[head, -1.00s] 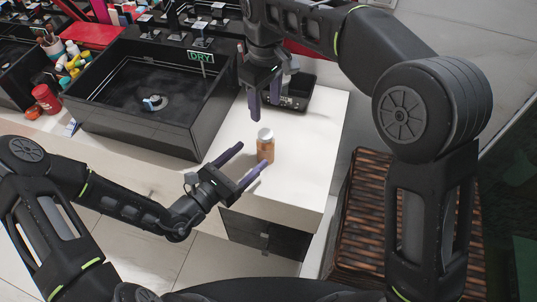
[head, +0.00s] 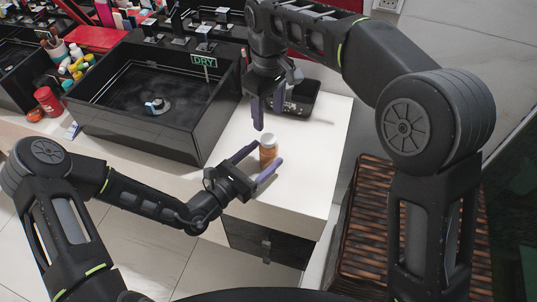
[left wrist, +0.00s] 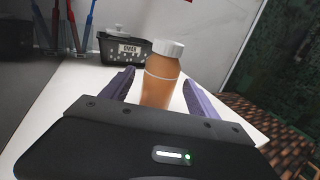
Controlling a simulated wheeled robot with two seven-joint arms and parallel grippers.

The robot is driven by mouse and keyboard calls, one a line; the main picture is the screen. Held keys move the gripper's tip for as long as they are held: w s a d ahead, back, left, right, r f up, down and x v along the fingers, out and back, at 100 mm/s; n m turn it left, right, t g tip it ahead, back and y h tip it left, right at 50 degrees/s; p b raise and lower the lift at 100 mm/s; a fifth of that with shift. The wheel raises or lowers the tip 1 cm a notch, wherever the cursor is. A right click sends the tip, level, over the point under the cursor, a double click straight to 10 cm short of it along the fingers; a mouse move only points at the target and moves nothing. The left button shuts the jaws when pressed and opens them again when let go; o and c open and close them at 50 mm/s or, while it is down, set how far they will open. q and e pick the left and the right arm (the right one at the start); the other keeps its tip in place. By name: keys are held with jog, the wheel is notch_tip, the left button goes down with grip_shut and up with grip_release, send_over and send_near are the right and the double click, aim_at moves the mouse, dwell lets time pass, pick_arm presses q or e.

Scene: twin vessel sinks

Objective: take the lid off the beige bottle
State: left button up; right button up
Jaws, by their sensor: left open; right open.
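The beige bottle (head: 268,157) stands upright on the white counter. Its white lid (head: 268,140) is on top. In the left wrist view the bottle (left wrist: 159,86) shows orange-beige below its ribbed white lid (left wrist: 170,48). My left gripper (head: 266,160) is open, with its purple fingers on either side of the bottle's body; whether they touch it I cannot tell. In the left wrist view its fingers (left wrist: 158,92) flank the bottle with gaps. My right gripper (head: 268,112) is open and empty above and slightly behind the bottle, pointing down.
A black vessel sink (head: 150,100) with a DRY sign (head: 204,60) stands to the left. A black labelled basket (left wrist: 126,48) sits behind the bottle, near the wall. A brown woven surface (head: 360,225) lies to the right. The white counter (head: 305,185) is clear right of the bottle.

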pick_arm(q)
jog(key=shift+x, duration=1.5)
jog(key=shift+c, duration=0.2)
grip_shut()
